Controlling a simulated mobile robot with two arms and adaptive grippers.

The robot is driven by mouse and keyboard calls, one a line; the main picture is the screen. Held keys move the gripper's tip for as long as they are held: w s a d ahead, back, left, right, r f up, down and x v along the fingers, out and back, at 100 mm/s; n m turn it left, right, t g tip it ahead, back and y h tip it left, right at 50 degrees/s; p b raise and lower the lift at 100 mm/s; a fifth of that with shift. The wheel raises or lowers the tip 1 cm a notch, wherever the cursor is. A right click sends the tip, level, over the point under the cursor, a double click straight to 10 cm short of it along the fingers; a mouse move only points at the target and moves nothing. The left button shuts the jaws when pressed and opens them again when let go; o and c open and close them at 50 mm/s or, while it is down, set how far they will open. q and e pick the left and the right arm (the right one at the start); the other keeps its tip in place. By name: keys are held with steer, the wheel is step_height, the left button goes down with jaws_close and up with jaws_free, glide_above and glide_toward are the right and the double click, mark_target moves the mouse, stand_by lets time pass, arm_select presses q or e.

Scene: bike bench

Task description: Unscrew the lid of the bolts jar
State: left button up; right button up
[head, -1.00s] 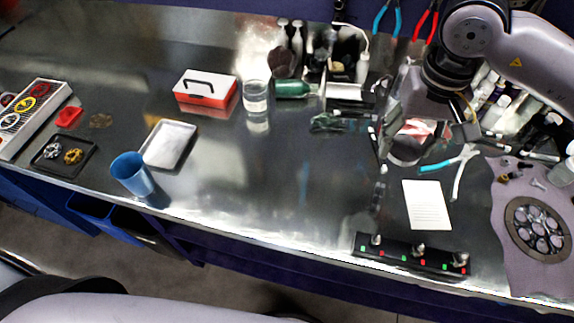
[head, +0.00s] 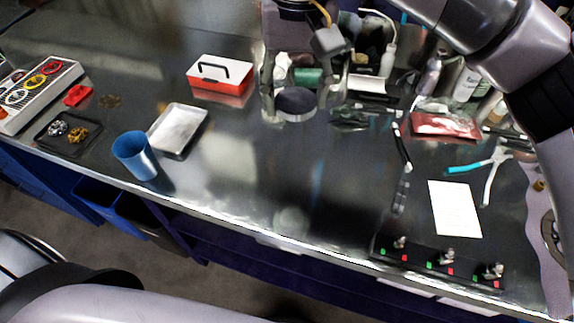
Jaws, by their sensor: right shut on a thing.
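My right gripper (head: 296,98) comes in from the upper right and points down over the back middle of the bench. It is shut on a dark round lid-like disk (head: 296,106) with a paler side, held between its two fingers. The disk appears to be clear of the bench, but its height is hard to tell. The clear jar is hidden or hard to make out behind the gripper, just right of the red and white box (head: 221,75). My left gripper is out of view.
A blue cup (head: 134,155) and metal tray (head: 178,130) stand left of centre. A dark parts tray (head: 68,135) is farther left. Pliers (head: 482,168), a white card (head: 455,209) and a black strip holder (head: 440,264) lie right. The middle front is clear.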

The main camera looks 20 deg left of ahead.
mark_target(293, 178)
step_height(293, 178, down, 19)
steer(key=p, duration=0.3)
steer(key=shift+f+p, duration=0.2)
steer(key=shift+p, duration=0.15)
steer(key=shift+f+b, duration=0.2)
steer(key=shift+b, duration=0.2)
steer(key=o, duration=1.3)
steer(key=shift+r, duration=0.1)
steer(key=shift+r, duration=0.1)
